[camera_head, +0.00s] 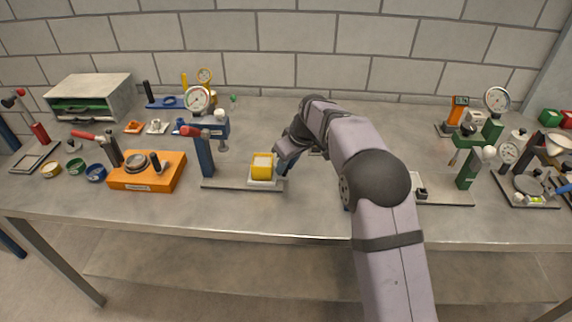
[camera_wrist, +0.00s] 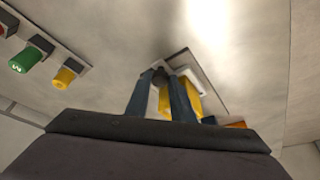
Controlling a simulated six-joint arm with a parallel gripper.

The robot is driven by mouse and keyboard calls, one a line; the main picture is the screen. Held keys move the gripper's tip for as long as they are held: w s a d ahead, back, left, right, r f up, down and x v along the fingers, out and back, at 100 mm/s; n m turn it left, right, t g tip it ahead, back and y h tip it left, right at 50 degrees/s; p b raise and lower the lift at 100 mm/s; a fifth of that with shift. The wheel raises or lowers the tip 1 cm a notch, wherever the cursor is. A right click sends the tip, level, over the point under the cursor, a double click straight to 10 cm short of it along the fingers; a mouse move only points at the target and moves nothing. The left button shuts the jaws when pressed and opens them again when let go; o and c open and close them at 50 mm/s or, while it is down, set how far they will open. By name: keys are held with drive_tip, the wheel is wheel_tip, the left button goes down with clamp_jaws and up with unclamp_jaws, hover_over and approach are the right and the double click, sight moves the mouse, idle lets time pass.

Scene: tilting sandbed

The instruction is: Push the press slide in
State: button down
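The press has a blue column (camera_head: 205,156), a red-tipped handle (camera_head: 190,131) and a flat grey base (camera_head: 223,183). Its slide, a white plate (camera_head: 266,182), carries a yellow block (camera_head: 262,168) at the right end of the base, out to the right of the column. My gripper (camera_head: 280,155) is low, just right of the yellow block. In the wrist view my two dark blue fingers (camera_wrist: 160,90) stand apart, with a dark knob between their tips. The yellow block (camera_wrist: 193,98) and white plate (camera_wrist: 185,60) show behind them. Whether the fingers touch the knob is unclear.
A dial gauge (camera_head: 198,99) tops the press. An orange fixture (camera_head: 148,172) stands to the left, with small coloured rings beyond it. A green press (camera_head: 470,160) with its own gauge stands to the right. My forearm hides the middle bench. The front bench strip is clear.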

drive_tip(key=a+p, duration=0.1)
drive_tip(key=a, duration=0.2)
drive_tip(key=a+p, duration=0.2)
drive_tip(key=a, duration=0.2)
drive_tip(key=a+p, duration=0.1)
drive_tip(key=a, duration=0.2)
drive_tip(key=shift+a+r+p, duration=0.2)
drive_tip(key=shift+r+p, duration=0.05)
drive_tip(key=shift+p, duration=0.15)
drive_tip(key=shift+a+f, duration=0.1)
drive_tip(key=shift+a, duration=0.45)
drive_tip(key=c, duration=1.8)
unclamp_jaws()
drive_tip(key=shift+a, duration=0.1)
drive_tip(key=shift+b+v, duration=1.2)
drive_tip(key=shift+v, duration=2.45)
